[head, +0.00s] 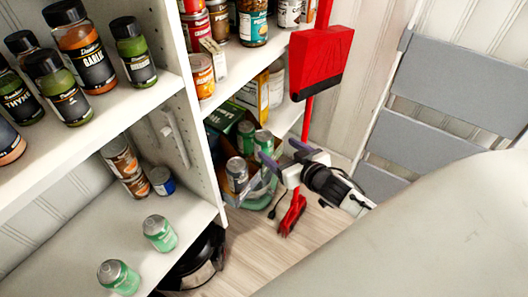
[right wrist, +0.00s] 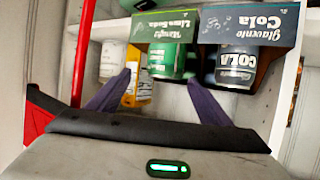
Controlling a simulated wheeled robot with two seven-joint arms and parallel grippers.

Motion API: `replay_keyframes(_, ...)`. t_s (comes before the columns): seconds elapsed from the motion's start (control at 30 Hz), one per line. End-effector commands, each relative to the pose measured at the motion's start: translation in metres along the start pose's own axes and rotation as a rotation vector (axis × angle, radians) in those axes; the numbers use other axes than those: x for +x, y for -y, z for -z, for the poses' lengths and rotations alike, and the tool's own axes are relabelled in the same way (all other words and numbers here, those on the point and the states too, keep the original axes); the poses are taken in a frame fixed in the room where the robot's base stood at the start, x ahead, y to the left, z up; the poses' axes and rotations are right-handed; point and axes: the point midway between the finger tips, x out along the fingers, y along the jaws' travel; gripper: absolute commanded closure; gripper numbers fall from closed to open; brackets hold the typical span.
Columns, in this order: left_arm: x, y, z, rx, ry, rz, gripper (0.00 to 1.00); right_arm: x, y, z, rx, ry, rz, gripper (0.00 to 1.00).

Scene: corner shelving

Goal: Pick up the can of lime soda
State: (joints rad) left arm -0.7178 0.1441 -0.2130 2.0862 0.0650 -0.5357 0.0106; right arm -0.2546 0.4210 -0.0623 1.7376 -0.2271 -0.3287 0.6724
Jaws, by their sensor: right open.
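In the right wrist view, which looks upside down, a green lime soda can (right wrist: 167,61) shows in a carton labelled Lime Soda (right wrist: 165,27). My right gripper (right wrist: 159,78) is open, its two purple fingers spread on either side of the can's line. I cannot tell how far the can is from the fingertips. In the head view the right gripper (head: 277,160) is in front of the low corner shelf, near green cans (head: 246,135). Two more green cans (head: 160,233) (head: 118,277) stand on the left lower shelf. My left gripper is not in view.
A Cola carton (right wrist: 250,24) with a dark cola can (right wrist: 237,68) sits beside the lime soda. A red dustpan (head: 320,62) hangs close above the gripper. A grey folding step (head: 450,90) leans at the right. Spice jars (head: 82,50) fill the upper left shelf.

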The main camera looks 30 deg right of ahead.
Motion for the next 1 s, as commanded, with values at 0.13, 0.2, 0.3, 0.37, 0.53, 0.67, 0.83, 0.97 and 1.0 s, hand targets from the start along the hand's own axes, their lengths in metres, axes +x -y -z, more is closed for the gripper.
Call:
replay_keyframes(0.13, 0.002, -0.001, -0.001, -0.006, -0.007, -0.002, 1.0, 0.021, 0.0, 0.0, -0.001, 0.0, 0.0, 0.27)
replay_keyframes(0.2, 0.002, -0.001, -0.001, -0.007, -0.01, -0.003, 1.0, 0.026, 0.0, 0.0, -0.001, 0.001, 0.0, 0.27)
replay_keyframes(0.3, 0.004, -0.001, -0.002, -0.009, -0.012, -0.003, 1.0, 0.033, 0.001, 0.0, -0.001, 0.001, 0.001, 0.27)
replay_keyframes(0.37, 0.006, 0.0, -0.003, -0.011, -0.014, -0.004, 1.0, 0.041, 0.002, 0.0, -0.002, 0.001, 0.0, 0.27)
replay_keyframes(0.53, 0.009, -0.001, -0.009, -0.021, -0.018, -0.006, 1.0, 0.067, 0.004, 0.001, -0.001, 0.002, 0.0, 0.27)
replay_keyframes(0.67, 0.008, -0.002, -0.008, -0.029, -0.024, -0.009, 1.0, 0.078, 0.004, 0.001, -0.001, 0.002, 0.0, 0.27)
replay_keyframes(0.83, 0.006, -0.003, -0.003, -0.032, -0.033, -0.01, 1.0, 0.079, 0.004, 0.002, -0.001, 0.003, 0.001, 0.27)
replay_keyframes(0.97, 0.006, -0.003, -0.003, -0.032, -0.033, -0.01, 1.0, 0.079, 0.004, 0.002, -0.001, 0.003, 0.001, 0.34)
replay_keyframes(1.0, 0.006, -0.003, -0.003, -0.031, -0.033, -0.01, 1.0, 0.079, 0.004, 0.002, -0.001, 0.003, 0.001, 0.41)
